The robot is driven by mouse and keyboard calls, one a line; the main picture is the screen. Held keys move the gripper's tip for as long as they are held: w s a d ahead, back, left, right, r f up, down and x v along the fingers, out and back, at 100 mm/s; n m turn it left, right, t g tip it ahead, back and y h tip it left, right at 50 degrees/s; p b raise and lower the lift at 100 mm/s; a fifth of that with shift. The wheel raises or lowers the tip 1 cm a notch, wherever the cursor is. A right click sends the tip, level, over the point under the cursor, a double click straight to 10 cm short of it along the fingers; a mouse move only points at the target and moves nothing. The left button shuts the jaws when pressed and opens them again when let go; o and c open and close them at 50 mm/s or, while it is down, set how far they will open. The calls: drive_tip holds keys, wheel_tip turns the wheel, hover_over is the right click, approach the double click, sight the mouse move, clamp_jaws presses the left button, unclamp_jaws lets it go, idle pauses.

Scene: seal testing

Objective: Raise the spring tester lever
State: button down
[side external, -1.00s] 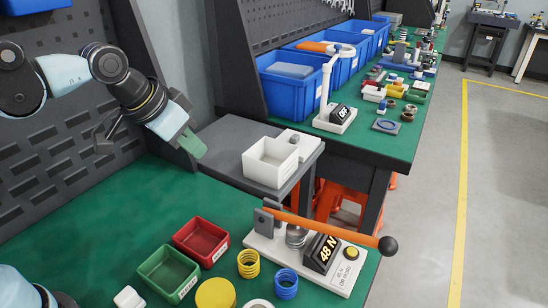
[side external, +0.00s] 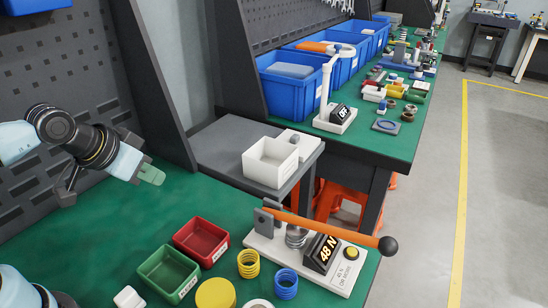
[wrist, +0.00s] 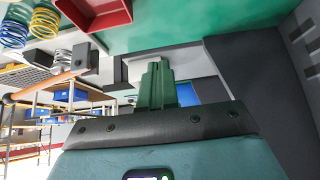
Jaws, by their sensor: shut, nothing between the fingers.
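The spring tester (side external: 262,247) stands on the green bench at the front right, with a display reading 48 N (side external: 324,253). Its orange lever (side external: 330,231) ends in a black ball knob (side external: 388,246) and slopes slightly down to the right from its grey post. A coil spring (side external: 297,237) sits under the lever. My gripper (side external: 152,174) has green fingers, which are shut and empty. It is above the bench to the left of the tester, well apart from the lever. In the wrist view my gripper (wrist: 157,85) is shut, and the orange lever (wrist: 45,81) shows at the left.
Red (side external: 201,240) and green (side external: 169,274) bins stand left of the tester. A yellow spring (side external: 248,264) and blue spring (side external: 286,284) stand before it. A white box (side external: 270,162) is on the grey table behind. The bench below my gripper is clear.

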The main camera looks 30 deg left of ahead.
drive_tip(key=c, duration=1.8)
unclamp_jaws()
drive_tip(key=shift+o, duration=1.2)
drive_tip(key=shift+w+d, duration=0.1)
drive_tip(key=o, duration=0.8)
drive_tip(key=w+d+r+m, duration=0.1)
drive_tip(key=d, duration=0.1)
drive_tip(key=w+d+r+m+h, duration=0.1)
drive_tip(key=w+d, duration=0.1)
drive_tip(key=w+d+r+m+g, duration=0.1)
drive_tip(key=w+d+r, duration=0.1)
drive_tip(key=d, duration=0.1)
drive_tip(key=shift+r, duration=0.1)
drive_tip(key=m+g+h, duration=0.2)
drive_tip(key=m+g, duration=0.1)
drive_tip(key=m, duration=0.5)
approach(390, 251)
drive_tip(key=w, duration=0.1)
drive_tip(key=x, duration=1.2)
drive_tip(key=shift+w+a, duration=0.2)
drive_tip(key=shift+w, duration=0.05)
clamp_jaws()
